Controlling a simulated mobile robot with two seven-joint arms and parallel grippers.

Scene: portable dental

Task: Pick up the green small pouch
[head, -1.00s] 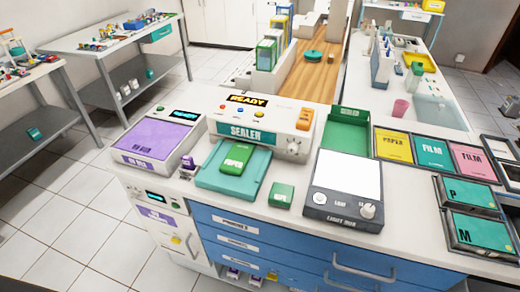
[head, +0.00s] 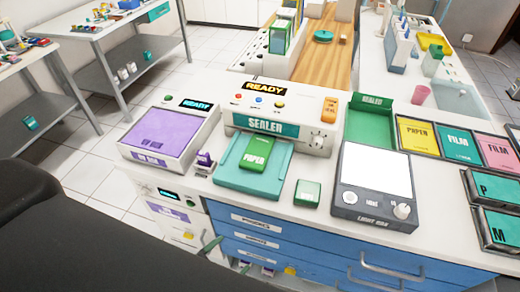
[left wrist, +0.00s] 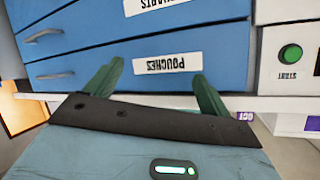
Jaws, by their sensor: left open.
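A larger green pouch marked PAPER (head: 257,153) lies on the teal tray (head: 235,183) of the sealer. My left gripper (head: 226,257) is low in front of the blue drawers, below the counter top and apart from both. Its green fingers are spread and empty, and they also show in the left wrist view (left wrist: 158,85). My right gripper is not in view.
The sealer (head: 275,124) stands behind the teal tray. A purple-topped device (head: 172,143) is at left and a light box (head: 374,184) at right. A green bin (head: 370,125) stands behind the light box. Blue drawers (head: 300,252) form the counter front.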

